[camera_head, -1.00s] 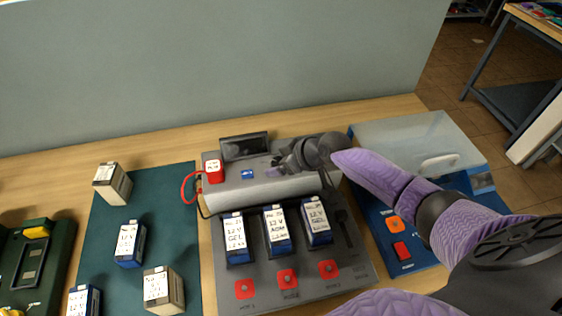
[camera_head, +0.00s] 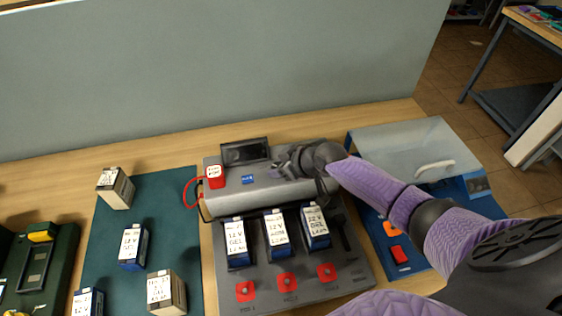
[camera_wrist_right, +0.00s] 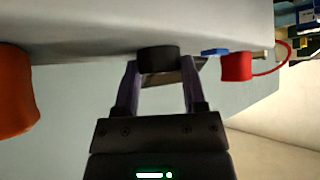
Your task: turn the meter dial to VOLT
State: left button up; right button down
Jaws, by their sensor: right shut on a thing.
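The grey meter (camera_head: 262,194) stands at the back of the tester, with a dark display (camera_head: 245,151) tilted up behind its top. My right gripper (camera_head: 280,166) reaches over the meter's right part and hides the dial in the head view. In the right wrist view the meter dial (camera_wrist_right: 158,60) is a short black cylinder. My right gripper (camera_wrist_right: 160,84) has a finger on each side of it and is shut on it. The dial's pointer and the VOLT mark cannot be made out. My left gripper is out of view.
A red plug (camera_head: 215,177) with a red lead and a blue button (camera_head: 248,179) are left of my right gripper. Three batteries stand in front of the meter. A blue case (camera_head: 416,259) with a clear lid is at the right. Several batteries stand on the green mat (camera_head: 185,207).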

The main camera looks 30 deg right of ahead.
jog(key=m+h+p, duration=0.1)
jog(key=p, duration=0.1)
jog(key=m+h+p, duration=0.1)
jog(key=m+p, duration=0.1)
jog(key=m+t+h+p, duration=0.1)
jog(key=m+p, duration=0.1)
jog(key=p, duration=0.1)
jog(key=shift+a+r+h, duration=0.2)
jog(key=shift+a+h, duration=0.1)
jog(key=shift+h, duration=0.1)
jog(key=shift+f+m+h, duration=0.1)
jog(key=shift+m+h, duration=0.2)
jog(key=shift+m, duration=0.2)
jog(key=shift+f+m+h, duration=0.1)
jog(key=shift+m+h, duration=0.2)
jog(key=shift+m, duration=0.1)
jog(key=shift+a+f+m+h, duration=0.1)
jog(key=shift+m+h, duration=0.5)
jog(key=shift+m, duration=0.1)
jog(key=shift+m+g+h+b, duration=0.4)
jog(key=shift+m+h+b, duration=0.3)
jog(key=shift+m+b, duration=0.2)
